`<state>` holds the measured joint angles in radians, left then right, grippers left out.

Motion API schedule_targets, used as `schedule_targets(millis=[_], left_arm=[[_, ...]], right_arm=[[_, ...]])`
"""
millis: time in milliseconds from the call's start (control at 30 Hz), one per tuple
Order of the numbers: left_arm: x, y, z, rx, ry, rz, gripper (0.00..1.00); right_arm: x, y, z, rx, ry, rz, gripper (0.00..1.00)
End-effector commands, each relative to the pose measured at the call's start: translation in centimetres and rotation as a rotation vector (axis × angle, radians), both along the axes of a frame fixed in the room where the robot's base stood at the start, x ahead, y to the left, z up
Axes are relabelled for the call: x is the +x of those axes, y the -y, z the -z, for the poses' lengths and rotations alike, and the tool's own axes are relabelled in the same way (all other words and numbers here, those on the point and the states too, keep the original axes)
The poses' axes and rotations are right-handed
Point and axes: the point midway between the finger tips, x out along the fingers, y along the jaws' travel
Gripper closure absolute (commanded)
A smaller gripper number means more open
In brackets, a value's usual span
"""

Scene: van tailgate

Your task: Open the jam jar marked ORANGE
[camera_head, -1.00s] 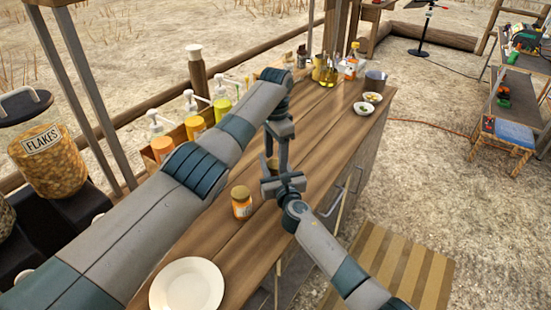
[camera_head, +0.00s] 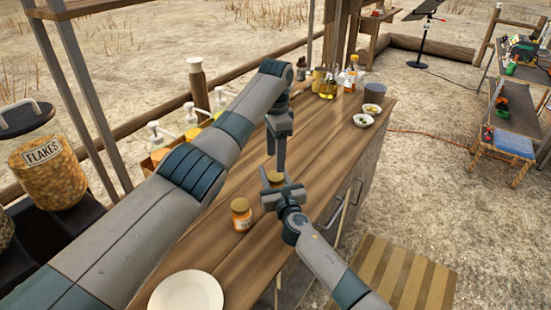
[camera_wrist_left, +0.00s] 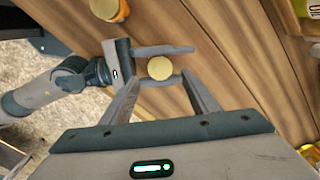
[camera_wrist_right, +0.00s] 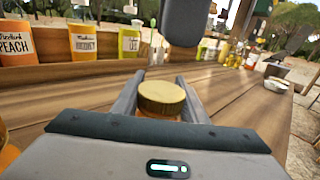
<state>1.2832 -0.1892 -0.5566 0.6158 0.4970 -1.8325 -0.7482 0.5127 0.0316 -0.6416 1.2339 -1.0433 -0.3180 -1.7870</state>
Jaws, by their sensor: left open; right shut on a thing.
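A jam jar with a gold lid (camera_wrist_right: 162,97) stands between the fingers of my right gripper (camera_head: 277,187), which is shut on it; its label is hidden. The lid also shows in the left wrist view (camera_wrist_left: 160,68), with the right gripper's fingers on either side of the jar. My left gripper (camera_head: 277,168) is open above this jar, pointing down. In the left wrist view its fingers (camera_wrist_left: 163,97) are apart, near the lid. A second jar with orange contents (camera_head: 241,214) stands on the counter to the left; its label is too small to read.
The wooden counter (camera_head: 215,250) holds a white plate (camera_head: 187,293) at the near end. Pump bottles, one marked PEACH (camera_wrist_right: 15,47), stand along the back edge. Small bowls (camera_head: 363,120) and oil bottles (camera_head: 328,88) are at the far end. Counter around the jars is clear.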

Motion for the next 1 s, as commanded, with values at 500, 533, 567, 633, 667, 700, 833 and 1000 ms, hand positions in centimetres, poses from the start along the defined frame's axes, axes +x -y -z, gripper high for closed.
schedule_targets(millis=[500,533,567,633,667,700,833,1000], left_arm=[[0.0,0.0,-1.6,0.000,0.000,0.139,0.45],[0.0,0.0,-1.6,0.000,0.000,0.139,0.45],[0.0,0.0,-1.6,0.000,0.000,0.139,0.45],[0.0,0.0,-1.4,0.000,0.000,0.139,0.45],[0.0,0.0,-1.3,0.000,0.000,0.139,0.45],[0.0,0.0,-1.1,0.000,0.000,0.138,0.45],[0.0,0.0,-0.1,0.000,-0.001,0.138,0.45],[0.0,0.0,1.9,0.000,-0.001,0.138,0.45]], right_arm=[[-0.1,0.1,0.4,-0.003,-0.005,0.001,1.00],[-0.1,0.1,0.4,-0.003,-0.005,0.001,1.00],[-0.1,0.1,0.4,-0.003,-0.005,0.001,1.00],[-0.1,0.1,0.4,-0.003,-0.005,0.001,1.00],[-0.1,0.1,0.4,-0.003,-0.005,0.001,1.00],[-0.1,0.1,0.4,-0.003,-0.005,0.001,1.00],[-0.1,0.1,0.4,-0.003,-0.005,0.001,1.00],[-0.1,0.1,0.4,-0.003,-0.005,0.001,1.00]])
